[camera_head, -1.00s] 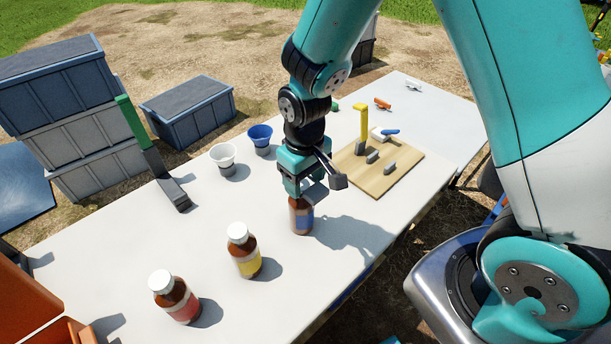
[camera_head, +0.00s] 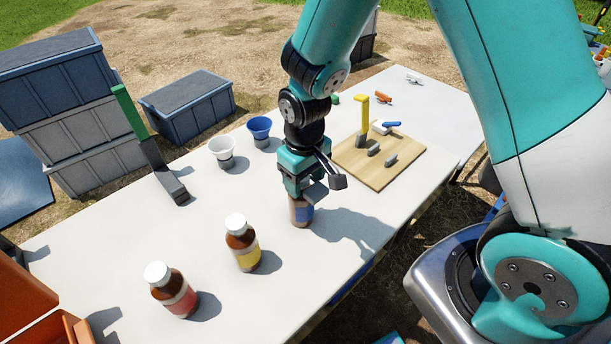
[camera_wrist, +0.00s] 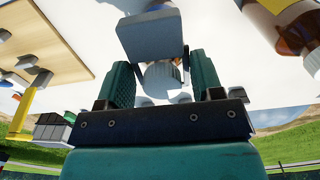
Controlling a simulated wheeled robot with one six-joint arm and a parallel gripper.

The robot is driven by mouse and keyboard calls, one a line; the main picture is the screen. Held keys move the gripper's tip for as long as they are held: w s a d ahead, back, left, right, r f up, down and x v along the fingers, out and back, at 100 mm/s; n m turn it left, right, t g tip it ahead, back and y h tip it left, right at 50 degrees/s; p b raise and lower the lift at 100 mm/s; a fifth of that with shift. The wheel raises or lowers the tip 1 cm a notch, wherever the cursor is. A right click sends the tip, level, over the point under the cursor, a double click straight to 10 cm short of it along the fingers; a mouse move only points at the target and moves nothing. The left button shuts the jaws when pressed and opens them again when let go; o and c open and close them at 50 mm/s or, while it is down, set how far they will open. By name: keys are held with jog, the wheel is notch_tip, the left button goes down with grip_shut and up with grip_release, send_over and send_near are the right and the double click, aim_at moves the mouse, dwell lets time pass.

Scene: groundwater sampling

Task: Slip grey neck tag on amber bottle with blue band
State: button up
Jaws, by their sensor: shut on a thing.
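The amber bottle with the blue band (camera_head: 303,213) stands upright on the white table, directly under my gripper (camera_head: 301,194). Its cap and neck are hidden by my gripper in the head view. In the wrist view, my gripper (camera_wrist: 158,78) is shut on the grey neck tag (camera_wrist: 150,36), a flat grey piece at the jaws. A white cap (camera_wrist: 160,76) shows between the fingers, just behind the tag. I cannot tell whether the tag is around the bottle's neck.
A yellow-banded bottle (camera_head: 242,244) and a red-banded bottle (camera_head: 172,290) stand to the left. A wooden board (camera_head: 378,181) with a yellow post and several grey pieces lies at right. White (camera_head: 222,151) and blue (camera_head: 260,130) cups stand behind. Table between is clear.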

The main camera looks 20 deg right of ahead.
jog(key=o, duration=1)
jog(key=shift+c, duration=0.2)
notch_tip(320, 180, up, 18)
jog(key=shift+f, duration=0.25)
jog(key=s+a+r+n+y, duration=0.1)
jog(key=s+a+r+y, duration=0.1)
jog(key=s, duration=0.6)
jog(key=s+a+r+n+y, duration=0.2)
jog(key=s, duration=0.7)
jog(key=shift+a+r, duration=0.2)
jog(key=shift+a, duration=0.15)
